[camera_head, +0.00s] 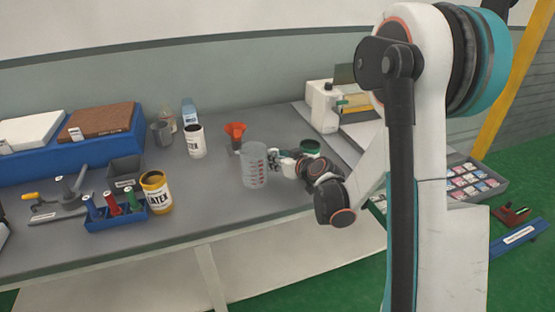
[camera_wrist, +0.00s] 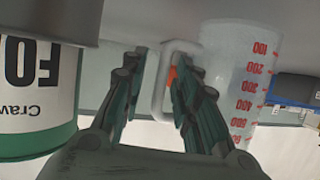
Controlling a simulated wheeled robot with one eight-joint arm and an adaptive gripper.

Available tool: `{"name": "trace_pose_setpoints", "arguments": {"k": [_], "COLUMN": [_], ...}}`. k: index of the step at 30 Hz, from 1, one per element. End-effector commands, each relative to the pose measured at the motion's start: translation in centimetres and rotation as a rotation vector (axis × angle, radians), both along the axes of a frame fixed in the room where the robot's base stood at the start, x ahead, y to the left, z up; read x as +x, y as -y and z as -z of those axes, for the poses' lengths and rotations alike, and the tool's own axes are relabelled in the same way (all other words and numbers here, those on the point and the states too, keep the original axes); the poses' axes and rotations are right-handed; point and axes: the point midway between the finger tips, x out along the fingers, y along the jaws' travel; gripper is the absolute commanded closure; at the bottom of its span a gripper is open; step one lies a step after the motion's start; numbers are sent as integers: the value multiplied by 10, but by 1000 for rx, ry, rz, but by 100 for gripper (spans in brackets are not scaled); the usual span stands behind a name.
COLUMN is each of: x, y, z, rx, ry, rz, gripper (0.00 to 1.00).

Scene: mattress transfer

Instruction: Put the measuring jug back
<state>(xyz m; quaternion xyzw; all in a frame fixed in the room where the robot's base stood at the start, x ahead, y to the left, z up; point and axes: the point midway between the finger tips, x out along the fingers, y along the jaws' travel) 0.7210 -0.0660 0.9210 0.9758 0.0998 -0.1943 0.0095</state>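The measuring jug (camera_head: 254,166) is clear with red markings and looks upright over the right part of the workbench (camera_head: 215,195). I cannot tell for sure whether its base touches the bench. My gripper (camera_head: 278,163) is at the jug's right side. In the wrist view the jug (camera_wrist: 240,75) stands at the right, its scale running 100 to 600 downward. Its pale handle (camera_wrist: 157,85) lies between the two fingers of my gripper (camera_wrist: 158,90). The fingers are apart, with a narrow gap seen beside the handle. The right finger covers part of the handle loop.
A green-and-white can (camera_wrist: 35,95) stands close to the fingers; its dark top (camera_head: 310,146) shows behind my wrist. An orange funnel (camera_head: 235,132), a white latex pot (camera_head: 196,141) and a yellow latex pot (camera_head: 155,192) stand to the left. Bare bench lies left of the jug.

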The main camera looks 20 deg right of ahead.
Motion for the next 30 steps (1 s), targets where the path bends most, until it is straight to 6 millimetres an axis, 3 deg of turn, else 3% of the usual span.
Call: {"name": "trace_pose_setpoints", "arguments": {"k": [15, 21, 30], "x": [-88, -100, -101], "y": [19, 22, 21], "z": [-39, -43, -43], "rx": [0, 0, 0], "ry": [0, 0, 0], "rz": [2, 1, 0], "gripper": [72, 72, 72]}}
